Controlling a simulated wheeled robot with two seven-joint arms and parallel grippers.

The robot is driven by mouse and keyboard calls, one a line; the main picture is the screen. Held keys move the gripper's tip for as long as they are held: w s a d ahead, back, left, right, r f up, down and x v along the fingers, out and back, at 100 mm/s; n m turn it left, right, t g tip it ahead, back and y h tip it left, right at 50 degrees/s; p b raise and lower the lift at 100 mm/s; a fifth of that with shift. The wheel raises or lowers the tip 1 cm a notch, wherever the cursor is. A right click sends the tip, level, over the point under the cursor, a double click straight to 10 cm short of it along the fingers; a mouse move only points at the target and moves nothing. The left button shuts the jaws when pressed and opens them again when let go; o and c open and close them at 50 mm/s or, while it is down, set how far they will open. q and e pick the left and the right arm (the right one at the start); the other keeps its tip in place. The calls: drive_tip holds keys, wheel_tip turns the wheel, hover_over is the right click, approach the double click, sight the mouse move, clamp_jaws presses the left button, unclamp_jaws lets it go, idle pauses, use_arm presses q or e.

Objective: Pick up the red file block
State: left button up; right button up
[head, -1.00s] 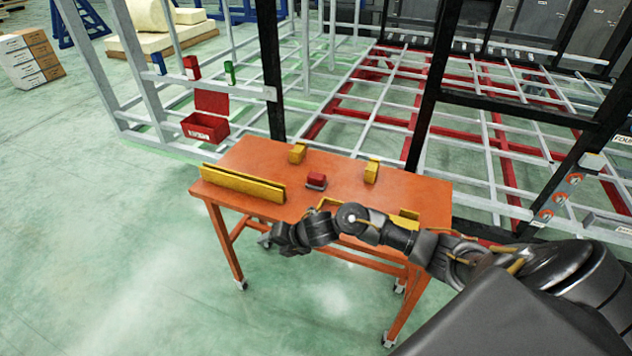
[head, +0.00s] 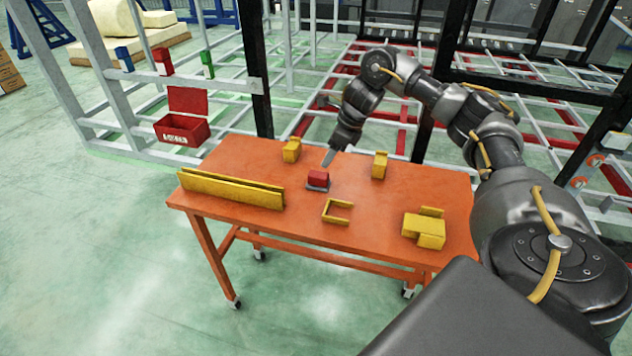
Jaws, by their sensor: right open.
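The red file block (head: 317,177) is a small red block on a grey base, sitting on the orange table (head: 300,235) near its middle. My right gripper (head: 328,160) reaches down from the upper right, its fingers pointing at the block from just behind and above it. It is open and holds nothing. A small gap seems to lie between the fingertips and the block, but I cannot tell the depth exactly. My left gripper is not in view.
On the table stand a long yellow rail (head: 232,190), two small yellow blocks (head: 291,150) (head: 379,165), a yellow U-shaped bracket (head: 337,211) and a larger yellow piece (head: 425,228). The table's front is clear.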

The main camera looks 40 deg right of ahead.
sight(319, 173)
drive_tip(key=x, duration=0.3)
drive_tip(key=shift+w+d+f, duration=0.15)
drive_tip(key=shift+w+f, duration=0.05)
drive_tip(key=shift+f, duration=0.15)
drive_tip(key=shift+w+f, duration=0.15)
drive_tip(key=shift+f, duration=0.35)
drive_tip(key=shift+a+f, duration=0.1)
drive_tip(key=shift+a, duration=0.15)
drive_tip(key=p+x, duration=0.1)
drive_tip(key=x, duration=0.2)
drive_tip(key=shift+w+a+f, duration=0.1)
drive_tip(key=shift+f, duration=0.3)
drive_tip(key=shift+w+f, duration=0.1)
drive_tip(key=shift+f, duration=0.3)
drive_tip(key=shift+w+a+f, duration=0.1)
drive_tip(key=shift+a+f, duration=0.05)
drive_tip(key=shift+f, duration=0.1)
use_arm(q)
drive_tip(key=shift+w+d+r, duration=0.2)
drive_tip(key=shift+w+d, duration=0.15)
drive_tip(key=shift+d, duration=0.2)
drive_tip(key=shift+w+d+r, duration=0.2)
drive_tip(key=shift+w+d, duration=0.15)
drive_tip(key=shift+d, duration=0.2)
use_arm(e)
drive_tip(key=shift+c, duration=0.2)
